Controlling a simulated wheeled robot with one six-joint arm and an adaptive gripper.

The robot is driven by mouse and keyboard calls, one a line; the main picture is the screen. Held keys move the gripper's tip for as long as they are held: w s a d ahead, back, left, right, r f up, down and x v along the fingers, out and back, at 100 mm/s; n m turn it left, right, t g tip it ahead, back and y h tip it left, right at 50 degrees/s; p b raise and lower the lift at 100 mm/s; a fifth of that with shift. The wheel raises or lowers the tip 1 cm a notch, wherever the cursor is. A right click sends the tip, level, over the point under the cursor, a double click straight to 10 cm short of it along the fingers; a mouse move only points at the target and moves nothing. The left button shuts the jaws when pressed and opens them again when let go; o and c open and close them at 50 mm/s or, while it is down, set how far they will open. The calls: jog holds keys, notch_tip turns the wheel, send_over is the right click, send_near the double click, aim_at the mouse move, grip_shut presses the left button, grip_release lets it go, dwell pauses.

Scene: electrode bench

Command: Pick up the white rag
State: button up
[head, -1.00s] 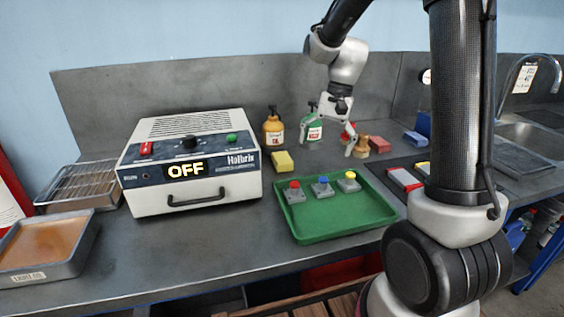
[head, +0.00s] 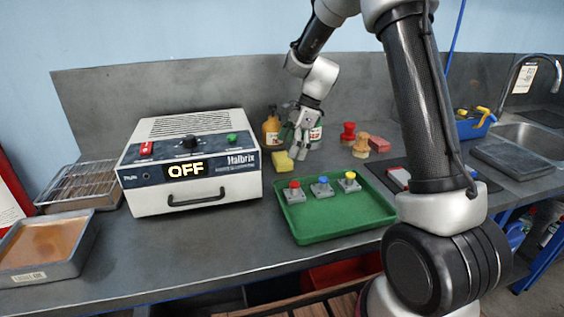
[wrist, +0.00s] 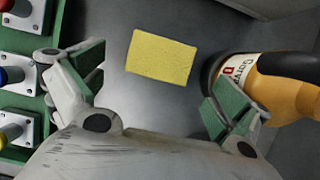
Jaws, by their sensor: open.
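I see no white rag in either view. My gripper (head: 296,150) is open and empty, above the bench beside the yellow sponge (head: 282,161), behind the green tray. In the wrist view the sponge (wrist: 161,58) lies flat on the grey bench, ahead of and between my spread fingers, apart from them. My fingers have green pads.
The green tray (head: 330,226) holds red, blue and yellow button blocks. An orange bottle (head: 271,130) stands close to my gripper; the wrist view shows it (wrist: 275,85) by the right finger. The Halbrix unit (head: 190,170) reads OFF. Red and wooden knobbed pieces (head: 361,146) stand right.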

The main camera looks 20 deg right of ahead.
jog(key=shift+x, duration=1.5)
jog(key=c, duration=1)
jog(key=shift+r, duration=0.2)
jog(key=r, duration=0.7)
jog(key=shift+s+d, duration=0.1)
jog(key=shift+s, duration=0.25)
jog(key=s+d, duration=0.1)
jog(key=s, duration=0.4)
jog(key=s+d, duration=0.1)
jog(key=s, duration=0.5)
jog(key=s+d, duration=0.1)
jog(key=s, duration=0.5)
jog(key=shift+d+f, duration=0.15)
jog(key=shift+d, duration=0.15)
jog(key=o, duration=0.3)
jog(key=shift+c, duration=1.3)
